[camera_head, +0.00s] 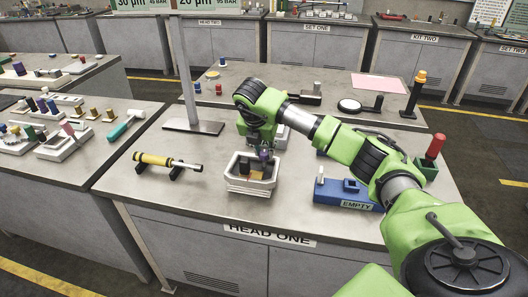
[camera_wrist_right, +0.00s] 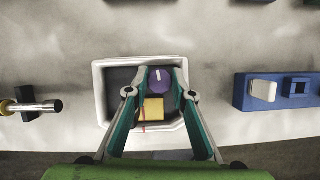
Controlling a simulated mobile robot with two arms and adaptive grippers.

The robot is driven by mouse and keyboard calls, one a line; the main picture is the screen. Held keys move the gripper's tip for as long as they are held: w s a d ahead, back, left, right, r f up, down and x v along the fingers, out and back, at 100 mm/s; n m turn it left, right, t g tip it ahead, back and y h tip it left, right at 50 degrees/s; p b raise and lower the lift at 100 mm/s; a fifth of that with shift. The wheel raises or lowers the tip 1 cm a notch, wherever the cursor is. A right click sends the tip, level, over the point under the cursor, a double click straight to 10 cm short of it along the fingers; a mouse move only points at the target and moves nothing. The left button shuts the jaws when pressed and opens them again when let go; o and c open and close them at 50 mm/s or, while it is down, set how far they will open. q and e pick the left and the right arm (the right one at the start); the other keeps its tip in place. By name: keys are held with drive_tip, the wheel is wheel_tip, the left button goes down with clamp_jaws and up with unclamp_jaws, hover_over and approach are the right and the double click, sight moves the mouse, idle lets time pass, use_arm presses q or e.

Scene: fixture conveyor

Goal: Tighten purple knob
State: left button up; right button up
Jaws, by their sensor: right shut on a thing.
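The purple knob (camera_head: 264,154) sits inside a grey-white fixture tray (camera_head: 250,187) at the front middle of the bench. In the right wrist view the knob (camera_wrist_right: 160,80) has a pale line on top and lies near the tray's far wall. My right gripper (camera_wrist_right: 160,76) reaches down into the tray from above, with one finger on each side of the knob, shut on it. A yellow block (camera_wrist_right: 153,109) is in the tray on the near side of the knob. In the head view my right gripper (camera_head: 262,148) partly hides the knob. My left gripper is not in view.
A yellow-and-black cylindrical tool (camera_head: 166,161) rests on black supports to the left. A blue fixture marked EMPTY (camera_head: 345,192) is to the right. A metal stand (camera_head: 192,126) rises behind. Bare bench top lies between these.

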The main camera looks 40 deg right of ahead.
idle(0.4)
drive_tip(key=o, duration=1.1)
drive_tip(key=shift+r, duration=0.15)
drive_tip(key=v, duration=1.1)
drive_tip(key=shift+r, duration=0.4)
drive_tip(key=shift+a, duration=0.15)
